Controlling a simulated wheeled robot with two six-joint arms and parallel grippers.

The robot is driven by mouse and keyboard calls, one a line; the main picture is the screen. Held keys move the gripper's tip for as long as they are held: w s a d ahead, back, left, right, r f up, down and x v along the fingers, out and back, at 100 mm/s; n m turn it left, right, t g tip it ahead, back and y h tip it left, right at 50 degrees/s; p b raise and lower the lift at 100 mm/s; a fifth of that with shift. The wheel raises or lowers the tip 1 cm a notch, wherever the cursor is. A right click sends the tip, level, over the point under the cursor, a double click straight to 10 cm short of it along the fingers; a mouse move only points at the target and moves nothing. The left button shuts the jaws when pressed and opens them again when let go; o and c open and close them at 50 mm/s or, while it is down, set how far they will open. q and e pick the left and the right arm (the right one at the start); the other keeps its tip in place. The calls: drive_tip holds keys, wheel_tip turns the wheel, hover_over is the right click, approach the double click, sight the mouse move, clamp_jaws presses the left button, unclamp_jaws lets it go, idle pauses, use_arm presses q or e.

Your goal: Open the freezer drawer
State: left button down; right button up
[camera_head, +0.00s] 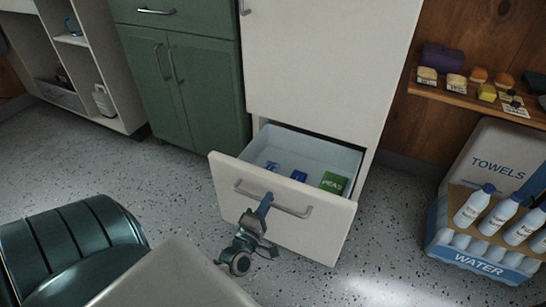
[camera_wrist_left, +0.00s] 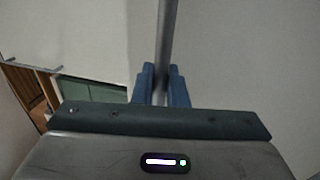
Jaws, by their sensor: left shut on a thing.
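The freezer drawer (camera_head: 230,192) at the bottom of the white fridge-freezer (camera_head: 320,70) is pulled out, and its inside shows. A green PEAS pack (camera_head: 333,182) and small blue packs (camera_head: 298,175) lie in it. My left gripper (camera_head: 265,203) is shut on the bar handle (camera_head: 295,212) of the drawer front, left of the handle's middle. In the left wrist view the handle (camera_wrist_left: 166,45) runs between the two blue fingers (camera_wrist_left: 162,85). My right gripper is not in view.
A green cabinet (camera_head: 185,75) stands left of the freezer. A crate of WATER bottles (camera_head: 480,262) and a TOWELS box (camera_head: 500,160) stand on the floor at right. A wooden shelf (camera_head: 455,98) holds food items. Speckled floor is clear on both sides of the drawer.

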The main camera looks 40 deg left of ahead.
use_arm(q)
drive_tip(key=shift+s+d, duration=0.1)
drive_tip(key=shift+s, duration=0.4)
drive_tip(key=c, duration=1.5)
unclamp_jaws()
drive_tip(key=shift+c, duration=0.2)
drive_tip(key=p+v, duration=0.1)
drive_tip(key=v, duration=0.9)
drive_tip(key=shift+s+f, duration=0.15)
drive_tip(key=shift+s, duration=0.25)
drive_tip(key=shift+d, duration=0.1)
